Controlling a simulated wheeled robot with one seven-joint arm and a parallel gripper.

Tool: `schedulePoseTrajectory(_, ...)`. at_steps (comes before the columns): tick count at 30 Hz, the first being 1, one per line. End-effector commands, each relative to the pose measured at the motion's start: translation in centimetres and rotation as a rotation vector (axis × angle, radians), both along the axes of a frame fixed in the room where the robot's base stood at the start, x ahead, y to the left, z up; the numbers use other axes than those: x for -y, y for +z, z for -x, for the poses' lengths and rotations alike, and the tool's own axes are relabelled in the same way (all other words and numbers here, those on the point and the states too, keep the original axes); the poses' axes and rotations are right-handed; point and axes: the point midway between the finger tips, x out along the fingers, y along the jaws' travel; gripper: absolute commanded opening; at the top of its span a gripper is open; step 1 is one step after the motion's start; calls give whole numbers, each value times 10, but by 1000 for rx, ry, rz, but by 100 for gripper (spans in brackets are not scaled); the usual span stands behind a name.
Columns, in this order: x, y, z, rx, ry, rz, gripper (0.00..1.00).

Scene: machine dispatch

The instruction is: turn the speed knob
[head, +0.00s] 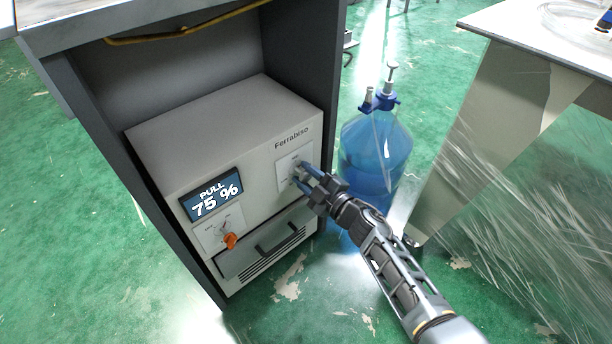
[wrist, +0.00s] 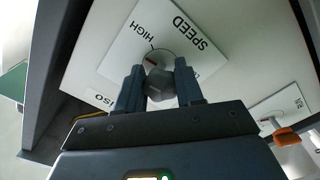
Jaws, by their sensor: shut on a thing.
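The speed knob (wrist: 160,84) is a grey knob on a white plate marked SPEED and HIGH (wrist: 190,30) in the wrist view. My gripper (wrist: 160,88) is shut on it, one finger on each side. In the head view my gripper (head: 303,178) reaches the plate (head: 287,164) on the right of the machine's front, and the fingers hide most of the knob. The machine (head: 185,140) is a light grey box labelled Ferrabiso. Its display (head: 212,195) reads PULL 75 %. In the wrist view the knob's red mark (wrist: 149,61) shows near the line by HIGH.
An orange knob (head: 230,240) sits below the display, above a drawer with a handle (head: 276,243). The machine stands inside a dark cabinet (head: 317,60). A blue water bottle (head: 375,150) stands right of it. A wrapped table (head: 520,100) is at the right.

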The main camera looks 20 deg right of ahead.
Motion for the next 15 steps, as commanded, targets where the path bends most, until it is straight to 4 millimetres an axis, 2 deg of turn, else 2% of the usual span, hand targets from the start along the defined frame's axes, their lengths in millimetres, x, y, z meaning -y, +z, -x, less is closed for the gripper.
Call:
schedulePoseTrajectory(11,0,-1,1,0,0,3,6)
schedulePoseTrajectory(12,0,-1,1,0,0,3,39)
schedulePoseTrajectory(15,0,-1,1,0,0,3,49)
